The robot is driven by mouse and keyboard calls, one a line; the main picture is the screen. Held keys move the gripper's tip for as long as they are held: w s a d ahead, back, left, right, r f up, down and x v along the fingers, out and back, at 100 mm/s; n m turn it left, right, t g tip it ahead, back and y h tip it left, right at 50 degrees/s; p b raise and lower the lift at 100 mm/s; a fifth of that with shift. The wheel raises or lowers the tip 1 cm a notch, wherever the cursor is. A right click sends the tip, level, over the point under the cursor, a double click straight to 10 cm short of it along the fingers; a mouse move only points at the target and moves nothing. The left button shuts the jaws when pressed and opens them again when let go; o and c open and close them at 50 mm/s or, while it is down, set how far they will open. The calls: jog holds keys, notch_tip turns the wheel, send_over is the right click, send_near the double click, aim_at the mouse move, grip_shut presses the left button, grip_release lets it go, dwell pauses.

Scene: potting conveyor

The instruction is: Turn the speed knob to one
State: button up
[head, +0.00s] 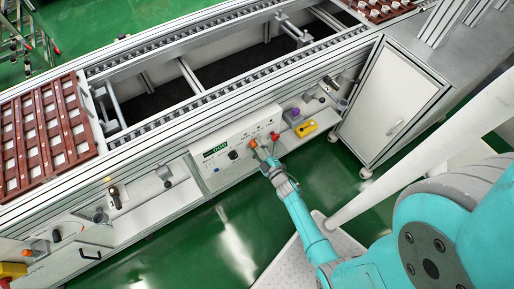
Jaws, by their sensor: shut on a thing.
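A pale control panel (239,140) is fixed to the conveyor's near side. It has a dark display with green digits (217,150), too small to read surely, and a black round control (233,156) below it. My gripper (262,151) is at the panel's lower right, shut on what seems to be the speed knob, which its fingers hide. The knob's setting and marks cannot be read. An orange part (254,144) and a red part (275,136) show close to the fingertips. The black control stands apart, to the left of my gripper.
A yellow box (306,129) and a purple item (294,113) sit right of the panel. A grey cabinet (398,100) stands farther right. A brown tray (45,136) lies on the conveyor at left. Green floor (225,243) is open below the panel.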

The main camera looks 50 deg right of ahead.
jog(key=shift+n, duration=1)
jog(key=o, duration=1.1)
jog(key=shift+o, duration=0.2)
jog(key=v, duration=1.2)
jog(key=shift+a, duration=0.1)
